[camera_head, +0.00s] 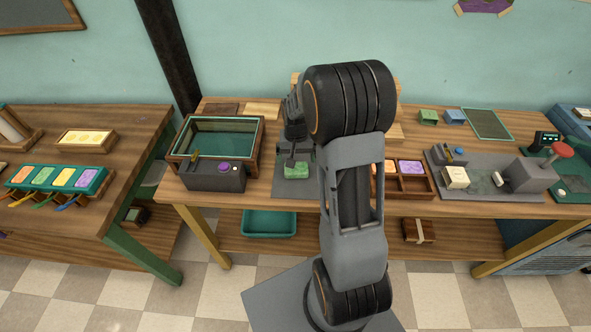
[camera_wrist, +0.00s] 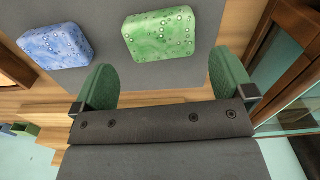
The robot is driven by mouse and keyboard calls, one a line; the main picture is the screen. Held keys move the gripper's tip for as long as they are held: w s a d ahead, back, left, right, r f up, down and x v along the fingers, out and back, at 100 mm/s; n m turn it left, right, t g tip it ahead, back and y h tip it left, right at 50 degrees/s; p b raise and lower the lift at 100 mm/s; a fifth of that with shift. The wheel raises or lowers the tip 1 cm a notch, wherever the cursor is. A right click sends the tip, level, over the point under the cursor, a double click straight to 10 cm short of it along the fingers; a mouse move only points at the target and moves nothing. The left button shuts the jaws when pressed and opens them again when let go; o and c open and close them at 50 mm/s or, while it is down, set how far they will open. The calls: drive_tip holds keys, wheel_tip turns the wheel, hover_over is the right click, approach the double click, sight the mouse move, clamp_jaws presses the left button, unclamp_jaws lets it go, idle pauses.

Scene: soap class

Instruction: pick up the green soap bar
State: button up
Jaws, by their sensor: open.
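The green soap bar (camera_head: 297,171) lies on a grey mat (camera_head: 287,189) on the wooden workbench. In the wrist view the green soap bar (camera_wrist: 160,34), speckled with bubbles, lies just beyond my fingertips and roughly centred between them. My gripper (camera_head: 293,154) is above and just behind the bar in the head view. My gripper (camera_wrist: 161,66) is open, with green finger pads apart and nothing between them. A blue soap bar (camera_wrist: 55,46) lies left of the green one in the wrist view. My arm seems to hide it in the head view.
A glass-sided tank (camera_head: 175,158) with a grey control box (camera_head: 214,177) stands left of the mat. A wooden compartment tray (camera_head: 414,185) with a purple soap is to the right. A press with a red knob (camera_head: 535,170) stands farther right. The mat's front is clear.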

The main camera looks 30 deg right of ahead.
sight(296, 167)
drive_tip(key=shift+f+p, duration=0.5)
drive_tip(key=shift+f, duration=1.95)
drive_tip(key=c, duration=0.7)
drive_tip(key=shift+c, duration=0.4)
drive_tip(key=shift+r, duration=0.15)
